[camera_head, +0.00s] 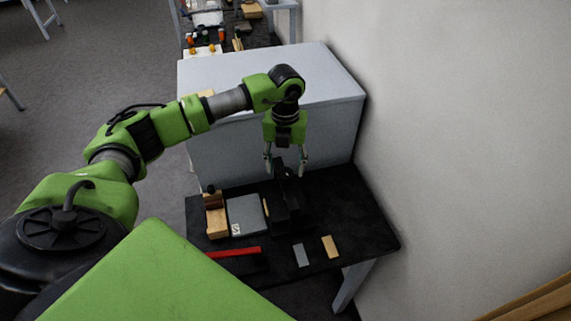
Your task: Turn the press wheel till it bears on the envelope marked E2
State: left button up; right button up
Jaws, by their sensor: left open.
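My left gripper (286,164) points down over the black press (287,205) on the dark table. Its two fingers are apart, on either side of the press's dark top part. I cannot tell whether they touch it. The press wheel cannot be made out clearly against the black frame and the gripper. A thin tan edge (266,207) shows at the press's left side; I cannot tell if it is an envelope. No E2 mark is readable. My right gripper is not in view.
On the dark table (344,205) lie a grey slab (245,214) with a pale mark, a wooden block piece (216,220), a red bar (234,252), a grey piece (301,255) and a tan piece (330,246). A large grey box (335,125) stands behind. A wall closes the right.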

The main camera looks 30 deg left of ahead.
pick_arm(q)
jog(key=shift+f, duration=1.05)
